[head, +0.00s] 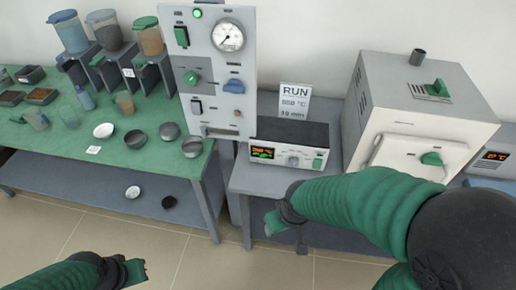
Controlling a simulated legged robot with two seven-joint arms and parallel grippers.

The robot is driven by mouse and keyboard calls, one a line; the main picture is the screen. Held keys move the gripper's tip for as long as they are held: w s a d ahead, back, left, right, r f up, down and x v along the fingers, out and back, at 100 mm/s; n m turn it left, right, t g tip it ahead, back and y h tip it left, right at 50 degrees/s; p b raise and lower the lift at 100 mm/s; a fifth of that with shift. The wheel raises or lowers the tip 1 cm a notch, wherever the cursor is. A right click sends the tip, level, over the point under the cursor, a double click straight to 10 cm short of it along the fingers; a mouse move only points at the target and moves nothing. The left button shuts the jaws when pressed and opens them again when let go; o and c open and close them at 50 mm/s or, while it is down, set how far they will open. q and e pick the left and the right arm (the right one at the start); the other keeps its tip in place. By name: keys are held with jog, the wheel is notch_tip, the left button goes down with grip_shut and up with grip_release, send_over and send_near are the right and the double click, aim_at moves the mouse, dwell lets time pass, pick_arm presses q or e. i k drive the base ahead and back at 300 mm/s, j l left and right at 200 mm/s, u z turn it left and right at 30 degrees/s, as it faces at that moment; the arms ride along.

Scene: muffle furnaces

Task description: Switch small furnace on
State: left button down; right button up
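The small furnace (395,125) is a pale box with a grey top and a green-handled door, on the grey bench at the right. Beside it on the left is a black-topped control unit (290,155) with a lit orange and green display, a round knob and a small green switch (317,163). My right gripper (273,222) is below and in front of the control unit, apart from its face. My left gripper (137,271) is low at the bottom left, over the floor. Neither gripper visibly holds anything; their finger gaps are unclear.
A sign (294,102) reading RUN stands behind the control unit. A tall grey panel (213,75) with a gauge and switches stands to its left. A green table (60,150) holds bowls, beakers and jugs. Another display (493,157) sits at the right edge. My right arm covers the bench front.

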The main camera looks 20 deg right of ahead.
aim_at(318, 162)
jog(key=z, duration=1.3)
